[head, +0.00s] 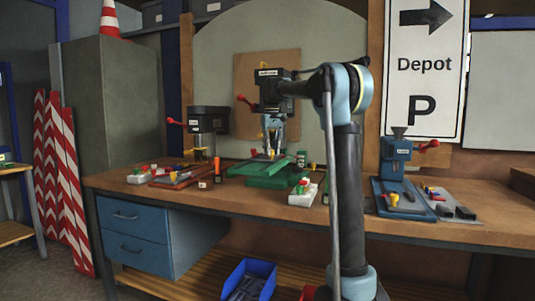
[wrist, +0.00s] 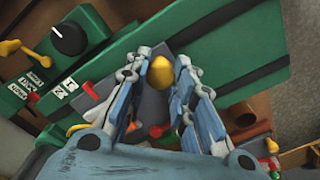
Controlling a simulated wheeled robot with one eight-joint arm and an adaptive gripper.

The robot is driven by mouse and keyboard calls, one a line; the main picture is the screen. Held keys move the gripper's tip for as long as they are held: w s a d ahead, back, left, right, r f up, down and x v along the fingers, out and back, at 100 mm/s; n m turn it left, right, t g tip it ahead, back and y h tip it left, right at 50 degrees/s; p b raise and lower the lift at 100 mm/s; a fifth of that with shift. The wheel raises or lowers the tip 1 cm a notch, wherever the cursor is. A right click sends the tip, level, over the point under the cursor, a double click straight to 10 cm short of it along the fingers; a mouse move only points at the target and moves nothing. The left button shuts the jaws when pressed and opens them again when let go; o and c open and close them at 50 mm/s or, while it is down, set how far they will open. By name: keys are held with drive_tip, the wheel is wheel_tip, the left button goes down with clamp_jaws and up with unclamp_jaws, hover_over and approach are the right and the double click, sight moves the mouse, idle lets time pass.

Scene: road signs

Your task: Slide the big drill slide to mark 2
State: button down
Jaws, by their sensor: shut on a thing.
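The big drill stands mid-bench on a green base (head: 270,181), in front of a brown board. Its dark upper part (head: 270,74) is partly hidden behind my arm. In the wrist view its green body (wrist: 225,65) runs diagonally, with a black knob (wrist: 69,39) and small white labels (wrist: 67,84) whose rotated text I cannot read surely. My gripper (wrist: 163,66) points down at the drill's base, its fingers on both sides of a grey handle (wrist: 152,102) with a yellow tip. It is shut on this handle. My gripper also shows in the head view (head: 270,150).
A dark drill (head: 208,120) on a red-brown base stands left, and a blue drill (head: 396,160) stands right. White control boxes (head: 302,194) sit at the bench's front edge. A blue bin (head: 249,279) lies on the lower shelf. The bench's right end is bare.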

drive_tip(key=shift+w+d, duration=0.25)
drive_tip(key=shift+w, duration=0.5)
drive_tip(key=c, duration=1.3)
unclamp_jaws()
wheel_tip(320, 180, up, 12)
drive_tip(key=shift+f, duration=0.1)
